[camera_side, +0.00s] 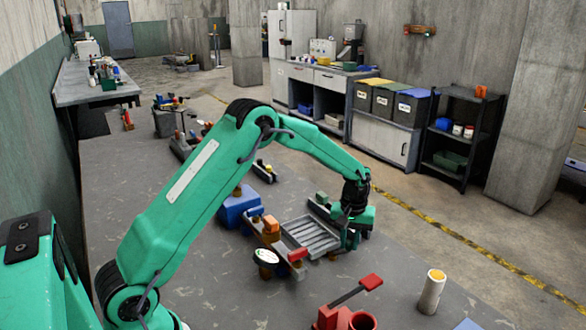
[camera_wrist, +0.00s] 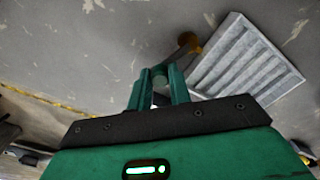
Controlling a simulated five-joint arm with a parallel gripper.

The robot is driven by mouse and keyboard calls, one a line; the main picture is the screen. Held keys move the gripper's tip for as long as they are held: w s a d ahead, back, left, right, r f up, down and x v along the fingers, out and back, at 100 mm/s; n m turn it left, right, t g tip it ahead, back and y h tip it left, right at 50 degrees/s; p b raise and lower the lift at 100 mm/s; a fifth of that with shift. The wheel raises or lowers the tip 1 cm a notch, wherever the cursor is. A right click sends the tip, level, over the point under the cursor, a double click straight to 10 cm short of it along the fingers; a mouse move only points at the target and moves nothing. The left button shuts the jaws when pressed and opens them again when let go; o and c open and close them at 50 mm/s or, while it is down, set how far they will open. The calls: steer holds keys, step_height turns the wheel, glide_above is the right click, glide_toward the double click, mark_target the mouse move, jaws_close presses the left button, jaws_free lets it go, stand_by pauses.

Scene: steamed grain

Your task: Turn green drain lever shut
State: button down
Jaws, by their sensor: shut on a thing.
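My gripper (camera_side: 349,240) reaches down at the right end of the grey ribbed tray (camera_side: 312,238). In the wrist view my gripper's two green fingers (camera_wrist: 159,82) are closed around a slim green piece, which I take to be the green drain lever (camera_wrist: 160,73). A brown stem runs from there to a brass fitting (camera_wrist: 190,42) beside the ribbed tray (camera_wrist: 245,62). In the side view the lever is hidden behind my fingers, so its angle cannot be told there.
A block with a red end (camera_side: 297,255) and a round gauge (camera_side: 265,256) stand left of the tray. A blue box (camera_side: 238,207) stands behind.

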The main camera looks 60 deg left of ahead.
steer(key=m, duration=0.1)
steer(key=d+m, duration=0.1)
steer(key=m, duration=0.1)
steer(key=shift+s+d, duration=0.1)
steer(key=shift+s, duration=0.25)
steer(key=m, duration=0.2)
steer(key=s+d+m, duration=0.1)
steer(key=m, duration=0.2)
steer(key=s+m, duration=0.1)
steer(key=m, duration=0.1)
steer(key=shift+s+d+m, duration=0.2)
steer(key=shift+d+m, duration=0.05)
steer(key=shift+m, duration=0.05)
steer(key=shift+s+d+m, duration=0.1)
steer(key=shift+s+m, duration=0.2)
steer(key=shift+m, duration=0.5)
steer(key=shift+s+m, duration=0.3)
steer(key=shift+m, duration=0.5)
steer(key=c, duration=1.3)
jaws_free()
